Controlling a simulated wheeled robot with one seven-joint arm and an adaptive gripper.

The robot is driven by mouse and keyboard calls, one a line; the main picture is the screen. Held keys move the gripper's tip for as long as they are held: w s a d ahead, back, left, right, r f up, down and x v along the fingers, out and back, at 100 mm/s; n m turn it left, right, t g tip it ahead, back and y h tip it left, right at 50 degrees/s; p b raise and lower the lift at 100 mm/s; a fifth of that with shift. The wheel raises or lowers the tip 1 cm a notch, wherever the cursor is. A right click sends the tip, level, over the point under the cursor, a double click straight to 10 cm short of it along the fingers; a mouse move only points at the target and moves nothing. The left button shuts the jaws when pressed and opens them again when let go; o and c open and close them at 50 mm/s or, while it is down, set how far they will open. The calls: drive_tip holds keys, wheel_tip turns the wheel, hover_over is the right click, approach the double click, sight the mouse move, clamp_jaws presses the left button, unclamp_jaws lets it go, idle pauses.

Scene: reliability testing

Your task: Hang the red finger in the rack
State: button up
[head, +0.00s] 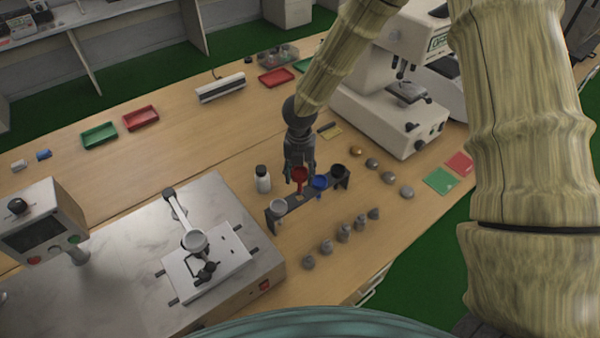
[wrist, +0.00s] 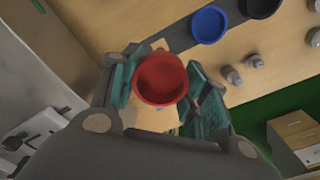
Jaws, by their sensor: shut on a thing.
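The red finger (head: 300,174) is a small red cup-like piece between the fingertips of my gripper (head: 299,167). In the wrist view the round red cup (wrist: 161,78) sits between the two teal finger pads of my gripper (wrist: 160,88). My gripper is shut on it. The rack (head: 293,203) is a dark bar on the table under and beside my gripper. It carries a white cup (head: 278,206) at its left end, a blue cup (head: 320,181) and a black cup (head: 338,171) at its right. I cannot tell whether the red finger touches the rack.
A white bottle (head: 263,180) stands just left of my gripper. Several grey weights (head: 344,231) stand in front of the rack. A microscope (head: 385,100) stands at the back right. A metal-topped station (head: 205,262) with a cup holder lies at the left front.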

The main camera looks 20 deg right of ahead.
sight(300, 191)
drive_tip(key=shift+f, duration=0.25)
idle(0.3)
drive_tip(key=shift+f+b, duration=1.1)
drive_tip(key=shift+f, duration=0.5)
drive_tip(key=shift+f, duration=0.4)
drive_tip(key=shift+c, duration=0.2)
drive_tip(key=shift+f+b, duration=1.1)
drive_tip(key=shift+f, duration=0.4)
drive_tip(key=shift+f, duration=0.25)
drive_tip(key=shift+f+b, duration=0.35)
drive_tip(key=o, duration=1.2)
drive_tip(key=shift+c, duration=0.2)
